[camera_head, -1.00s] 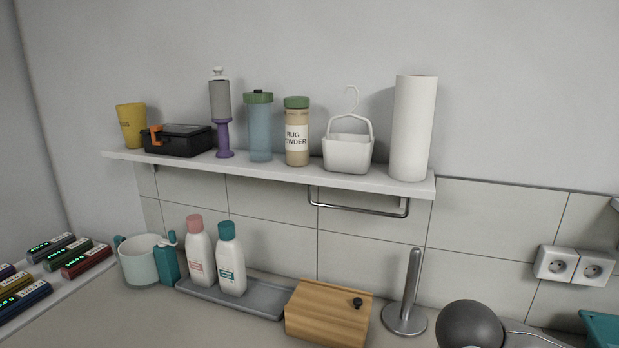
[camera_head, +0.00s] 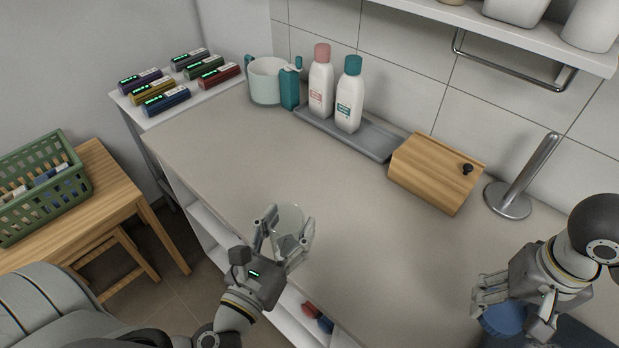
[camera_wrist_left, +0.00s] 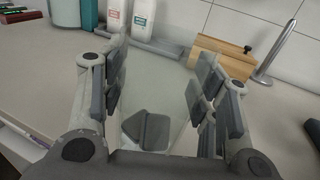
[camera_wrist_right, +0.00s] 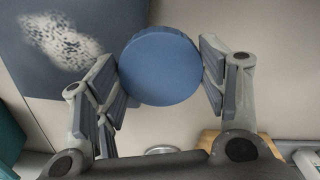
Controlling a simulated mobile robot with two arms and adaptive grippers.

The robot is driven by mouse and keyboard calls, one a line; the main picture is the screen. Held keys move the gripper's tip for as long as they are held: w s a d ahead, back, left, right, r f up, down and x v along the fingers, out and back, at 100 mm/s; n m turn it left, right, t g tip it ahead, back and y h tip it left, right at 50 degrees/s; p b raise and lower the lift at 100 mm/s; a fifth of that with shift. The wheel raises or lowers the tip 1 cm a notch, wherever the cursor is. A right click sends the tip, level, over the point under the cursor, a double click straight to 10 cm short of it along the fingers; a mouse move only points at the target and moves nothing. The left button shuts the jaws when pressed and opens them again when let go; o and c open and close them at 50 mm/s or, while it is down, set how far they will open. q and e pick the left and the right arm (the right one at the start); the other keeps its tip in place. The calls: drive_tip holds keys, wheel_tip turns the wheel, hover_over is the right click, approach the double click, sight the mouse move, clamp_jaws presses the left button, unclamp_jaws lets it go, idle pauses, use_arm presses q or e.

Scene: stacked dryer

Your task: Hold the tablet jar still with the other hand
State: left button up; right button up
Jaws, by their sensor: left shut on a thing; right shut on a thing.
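The tablet jar (camera_head: 287,219) is a clear, see-through vessel near the counter's front edge. My left gripper (camera_head: 285,238) is shut on it, with fingers on both sides; in the left wrist view the clear jar (camera_wrist_left: 165,85) shows faintly between the fingers. The blue lid also shows partly under the right hand in the head view (camera_head: 502,322), apart from the jar.
A grey tray (camera_head: 375,143) with two white bottles, a wooden box (camera_head: 436,172) and a metal stand (camera_head: 522,180) are at the back. A dark mat with a white speckled patch (camera_wrist_right: 65,40) lies near the right gripper. The counter's middle is clear.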

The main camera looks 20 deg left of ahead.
use_arm(q)
drive_tip(key=w+d+m+g+h, duration=0.2)
drive_tip(key=w+d+m+h, duration=0.1)
drive_tip(key=d+m+h, duration=0.1)
drive_tip(key=w+d+r+m+g+h, duration=0.1)
drive_tip(key=w+d+m+g+h, duration=0.1)
drive_tip(key=d+h, duration=0.5)
drive_tip(key=w+d+m, duration=0.1)
drive_tip(key=d, duration=0.1)
drive_tip(key=shift+d+m, duration=0.3)
drive_tip(key=shift+m, duration=0.1)
drive_tip(key=shift+s, duration=0.1)
use_arm(e)
drive_tip(key=w+a+r, duration=0.2)
drive_tip(key=a+r, duration=0.1)
drive_tip(key=a, duration=0.3)
drive_tip(key=w+a+r, duration=0.3)
drive_tip(key=a, duration=0.2)
drive_tip(key=shift+a, duration=0.35)
drive_tip(key=shift+m, duration=0.4)
drive_tip(key=a+r, duration=0.2)
drive_tip(key=a, duration=0.2)
drive_tip(key=a+r, duration=0.3)
drive_tip(key=a, duration=0.1)
drive_tip(key=a+r, duration=0.2)
drive_tip(key=a, duration=0.2)
drive_tip(key=shift+w+a+r, duration=0.35)
drive_tip(key=shift+d, duration=0.1)
drive_tip(key=shift+f, duration=2.05)
